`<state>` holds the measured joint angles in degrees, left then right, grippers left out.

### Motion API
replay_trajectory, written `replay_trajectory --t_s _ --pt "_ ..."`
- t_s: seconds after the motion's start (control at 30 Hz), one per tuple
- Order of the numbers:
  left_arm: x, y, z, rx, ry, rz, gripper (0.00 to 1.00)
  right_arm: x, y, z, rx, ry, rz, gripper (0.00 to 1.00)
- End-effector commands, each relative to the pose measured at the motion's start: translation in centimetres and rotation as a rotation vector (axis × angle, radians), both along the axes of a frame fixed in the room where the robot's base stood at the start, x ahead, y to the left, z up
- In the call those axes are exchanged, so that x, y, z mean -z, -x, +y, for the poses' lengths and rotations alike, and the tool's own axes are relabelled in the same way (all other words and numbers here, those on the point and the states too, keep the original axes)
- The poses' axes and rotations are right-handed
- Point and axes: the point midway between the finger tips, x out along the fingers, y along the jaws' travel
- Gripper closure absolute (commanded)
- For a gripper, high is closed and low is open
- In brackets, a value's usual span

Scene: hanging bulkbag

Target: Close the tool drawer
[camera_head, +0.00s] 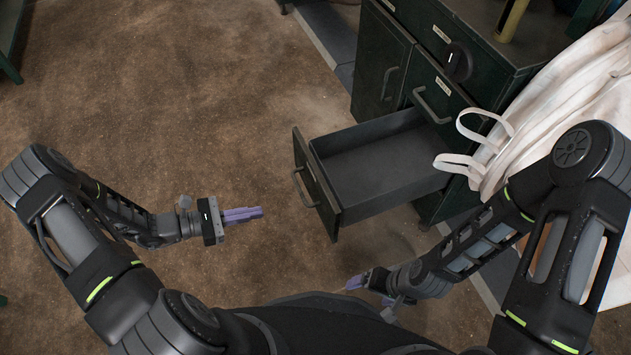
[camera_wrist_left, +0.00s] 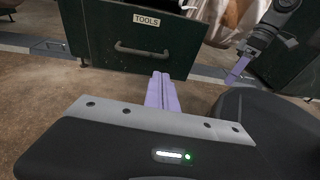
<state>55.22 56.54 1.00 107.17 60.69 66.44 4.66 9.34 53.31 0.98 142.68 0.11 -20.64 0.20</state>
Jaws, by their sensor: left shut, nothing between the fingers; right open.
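The tool drawer (camera_head: 380,165) is pulled well out of the dark green cabinet (camera_head: 445,60), and its inside looks empty. Its front panel carries a bar handle (camera_head: 304,188). In the left wrist view the drawer front (camera_wrist_left: 100,35) has a TOOLS label and a handle (camera_wrist_left: 142,49). My left gripper (camera_head: 250,214) is shut and empty, to the left of the drawer front and apart from it, its purple fingers (camera_wrist_left: 161,92) pointing toward the front. My right gripper (camera_head: 358,282) is open, below the drawer in the picture; its far finger is partly hidden.
A white bulk bag (camera_head: 565,95) with loops hangs to the right of the drawer, against the cabinet. Another closed drawer and a cupboard door (camera_head: 383,70) are beside and above. The brown floor (camera_head: 180,110) at left is clear.

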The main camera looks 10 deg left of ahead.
Motion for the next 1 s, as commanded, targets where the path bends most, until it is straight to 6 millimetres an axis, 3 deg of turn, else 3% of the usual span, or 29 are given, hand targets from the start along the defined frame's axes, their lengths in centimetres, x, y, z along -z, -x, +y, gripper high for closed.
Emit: replay_trajectory --t_s 0.1,0.23,0.67,1.0 --pt "-3.6 -1.8 0.8 -0.057 0.125 -0.066 1.00 -0.2 0.0 0.0 -0.002 -0.001 -0.001 0.15" --pt "-5.5 -1.9 0.8 -0.065 0.195 -0.096 1.00 -0.2 0.1 0.1 -0.003 -0.001 0.000 0.15" --pt "-5.6 -2.1 0.3 -0.060 0.201 -0.096 1.00 -0.1 0.1 0.0 -0.002 0.000 0.000 0.15" --pt "-5.4 -4.3 -3.4 -0.056 0.203 -0.097 1.00 0.7 -0.1 -0.2 0.002 0.003 -0.003 0.15"
